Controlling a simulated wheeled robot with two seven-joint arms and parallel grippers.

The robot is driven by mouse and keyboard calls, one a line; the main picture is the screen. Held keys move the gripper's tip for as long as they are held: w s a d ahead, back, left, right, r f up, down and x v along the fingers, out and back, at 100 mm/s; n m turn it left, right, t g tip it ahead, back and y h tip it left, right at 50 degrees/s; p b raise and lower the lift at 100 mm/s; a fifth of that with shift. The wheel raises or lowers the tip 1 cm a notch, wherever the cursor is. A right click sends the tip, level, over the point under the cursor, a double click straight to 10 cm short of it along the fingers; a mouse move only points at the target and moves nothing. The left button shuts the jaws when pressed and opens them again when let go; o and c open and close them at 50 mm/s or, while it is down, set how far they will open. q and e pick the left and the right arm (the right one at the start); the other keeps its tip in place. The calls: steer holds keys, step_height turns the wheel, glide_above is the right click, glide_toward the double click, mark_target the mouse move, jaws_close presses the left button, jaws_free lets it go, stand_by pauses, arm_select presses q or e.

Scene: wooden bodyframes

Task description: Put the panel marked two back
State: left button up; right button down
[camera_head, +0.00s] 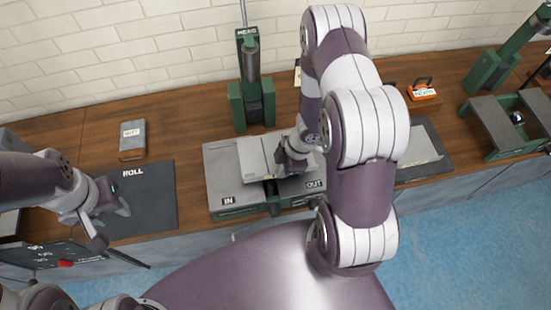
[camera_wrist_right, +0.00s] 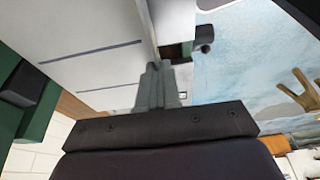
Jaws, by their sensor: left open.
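A pale grey panel (camera_head: 260,158) lies over the middle of a green-framed press bed (camera_head: 240,213) with plates marked IN and OUT. No number is readable on the panel. My right gripper (camera_head: 287,167) is at the panel's right edge; in the right wrist view its fingers (camera_wrist_right: 157,85) are close together and look shut on the panel's edge (camera_wrist_right: 110,55). The gripper hides part of the panel and the bed. My left gripper (camera_head: 112,218) is open and empty over the left part of a dark mat marked ROLL (camera_head: 155,200).
A green upright press (camera_head: 252,85) stands behind the bed. A small grey labelled block (camera_head: 132,138) stands behind the mat. An orange-handled labelled item (camera_head: 423,90) and another green-framed stand (camera_head: 505,125) are at right. My right arm hides part of the bench.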

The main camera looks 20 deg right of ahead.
steer(key=shift+r+p, duration=3.05)
steer(key=shift+r, duration=0.1)
steer(key=shift+f, duration=0.1)
